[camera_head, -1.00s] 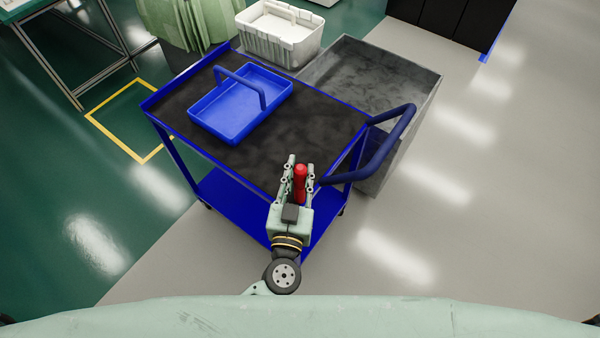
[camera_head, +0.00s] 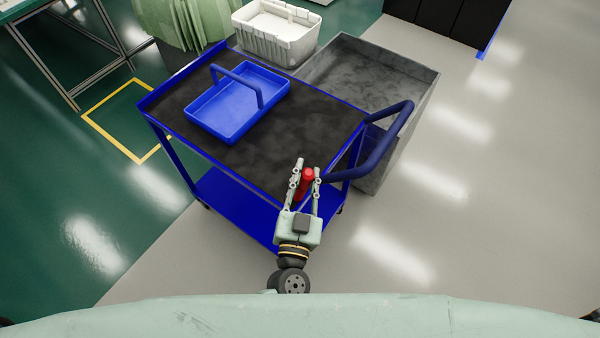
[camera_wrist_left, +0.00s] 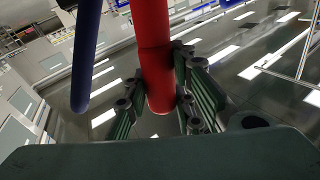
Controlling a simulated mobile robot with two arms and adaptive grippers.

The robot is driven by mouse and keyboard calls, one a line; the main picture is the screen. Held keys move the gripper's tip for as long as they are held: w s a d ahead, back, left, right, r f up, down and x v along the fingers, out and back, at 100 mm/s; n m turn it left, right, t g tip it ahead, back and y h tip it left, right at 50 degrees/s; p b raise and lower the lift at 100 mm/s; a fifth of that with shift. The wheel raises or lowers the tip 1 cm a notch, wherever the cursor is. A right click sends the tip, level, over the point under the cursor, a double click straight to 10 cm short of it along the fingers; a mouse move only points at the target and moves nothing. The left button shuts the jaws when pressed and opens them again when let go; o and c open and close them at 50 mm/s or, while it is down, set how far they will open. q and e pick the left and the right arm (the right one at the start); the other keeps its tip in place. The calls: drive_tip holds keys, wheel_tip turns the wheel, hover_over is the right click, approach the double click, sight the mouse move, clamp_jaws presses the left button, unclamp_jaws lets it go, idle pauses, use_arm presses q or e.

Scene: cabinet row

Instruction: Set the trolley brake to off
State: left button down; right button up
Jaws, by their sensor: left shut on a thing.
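The blue trolley (camera_head: 152,108) stands in front of me, with a dark top and a blue lower shelf. A red lever handle (camera_head: 307,176), the trolley's brake lever by its look, stands at the trolley's near right corner. My left gripper (camera_head: 306,187) is shut on the red handle, with a finger on each side. In the left wrist view the handle (camera_wrist_left: 154,55) runs down between the fingers, its rounded end low in the grip. The lever's pivot is hidden. My right gripper is not in view.
The trolley's dark blue push handle (camera_head: 385,150) juts out just right of my gripper. A blue tote (camera_head: 215,122) sits on the trolley top. A grey bin (camera_head: 415,105) and a white crate (camera_head: 283,45) stand behind. The floor at right is clear.

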use_arm(q)
drive_tip(key=s+d+f+m+t+h+b, duration=0.2)
drive_tip(key=s+d+f+m+h+b, duration=0.2)
drive_tip(key=m, duration=0.6)
drive_tip(key=shift+d+f+h+b, duration=0.3)
drive_tip(key=shift+d+f+b, duration=0.05)
drive_tip(key=shift+d+b, duration=0.45)
drive_tip(key=c, duration=1.5)
unclamp_jaws()
drive_tip(key=shift+r, duration=0.1)
drive_tip(key=shift+o, duration=0.2)
drive_tip(key=v, duration=1.2)
